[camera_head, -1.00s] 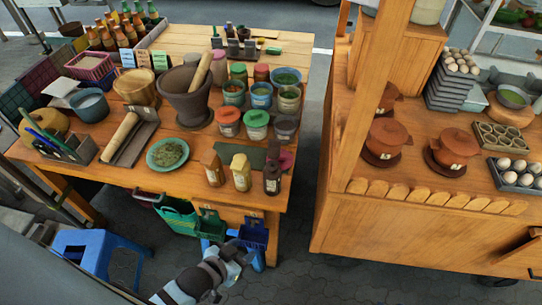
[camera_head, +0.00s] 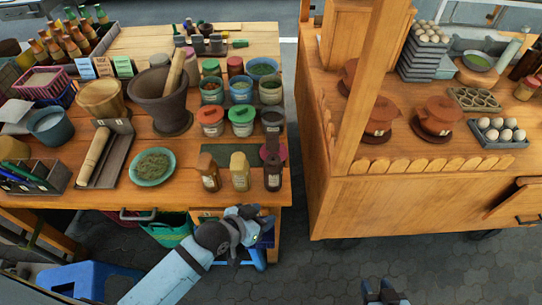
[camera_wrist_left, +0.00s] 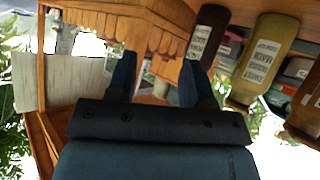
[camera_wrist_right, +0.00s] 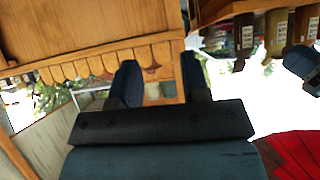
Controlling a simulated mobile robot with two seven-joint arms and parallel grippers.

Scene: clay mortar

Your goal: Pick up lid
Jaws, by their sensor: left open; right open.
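Several lidded reddish-brown clay pots stand on the right wooden cart; the front right pot's lid (camera_head: 442,106) and the front left pot's lid (camera_head: 381,106) show clearly. On the left table, a red lid (camera_head: 210,114) and a green lid (camera_head: 241,113) top two jars. I cannot tell which lid is meant. My left gripper (camera_head: 250,222) is open and empty, in front of the left table's edge; its fingers also show in the left wrist view (camera_wrist_left: 160,82). My right gripper (camera_head: 385,293) is open and empty, low in front of the right cart; it also shows in the right wrist view (camera_wrist_right: 160,80).
Three sauce bottles (camera_head: 240,171) stand at the left table's front edge. A dark mortar (camera_head: 160,108) and a green plate (camera_head: 152,167) stand behind and left of them. The right cart's post (camera_head: 372,75) rises beside the pots. A paved gap separates table and cart.

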